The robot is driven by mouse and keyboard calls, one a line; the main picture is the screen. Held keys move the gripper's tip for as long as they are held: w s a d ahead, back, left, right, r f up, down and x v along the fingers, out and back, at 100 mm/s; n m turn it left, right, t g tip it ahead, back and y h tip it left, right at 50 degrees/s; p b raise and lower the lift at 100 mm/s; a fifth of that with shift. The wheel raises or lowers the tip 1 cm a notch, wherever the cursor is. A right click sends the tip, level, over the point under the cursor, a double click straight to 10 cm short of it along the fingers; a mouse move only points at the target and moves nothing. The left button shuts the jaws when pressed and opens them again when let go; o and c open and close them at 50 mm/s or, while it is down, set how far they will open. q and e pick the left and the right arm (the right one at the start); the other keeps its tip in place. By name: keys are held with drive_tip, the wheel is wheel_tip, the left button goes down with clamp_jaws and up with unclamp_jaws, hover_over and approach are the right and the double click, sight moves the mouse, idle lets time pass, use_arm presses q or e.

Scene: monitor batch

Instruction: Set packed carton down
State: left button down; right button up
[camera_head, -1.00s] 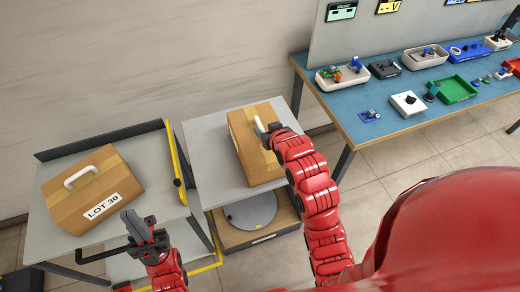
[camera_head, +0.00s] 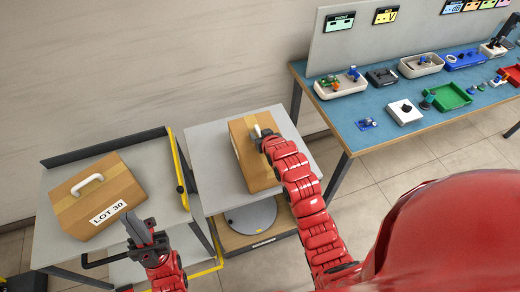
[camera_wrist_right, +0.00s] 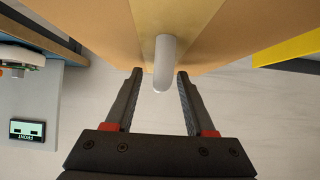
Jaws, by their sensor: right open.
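A closed brown carton (camera_head: 254,160) with a tape strip and white handle (camera_head: 257,131) stands on the grey middle stand (camera_head: 205,150). My right gripper (camera_head: 268,138) is at this handle. In the right wrist view, my right gripper (camera_wrist_right: 158,72) is open, with the handle (camera_wrist_right: 165,62) between its fingertips and the carton (camera_wrist_right: 100,25) beyond. A second closed carton (camera_head: 75,210), labelled LOT 30, with a white handle (camera_head: 87,184), rests on the left grey table (camera_head: 150,180). My left gripper (camera_head: 142,232) is just right of this carton; its jaw opening is unclear.
The left table has a dark rail (camera_head: 105,146) at the back and a yellow edge (camera_head: 180,170) at the right. A round grey plate (camera_head: 252,215) is below the middle stand. A blue bench (camera_head: 360,140) with several trays and parts stands at right.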

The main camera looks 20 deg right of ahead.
clamp_jaws()
drive_tip(key=shift+r, duration=0.1)
idle(1.3)
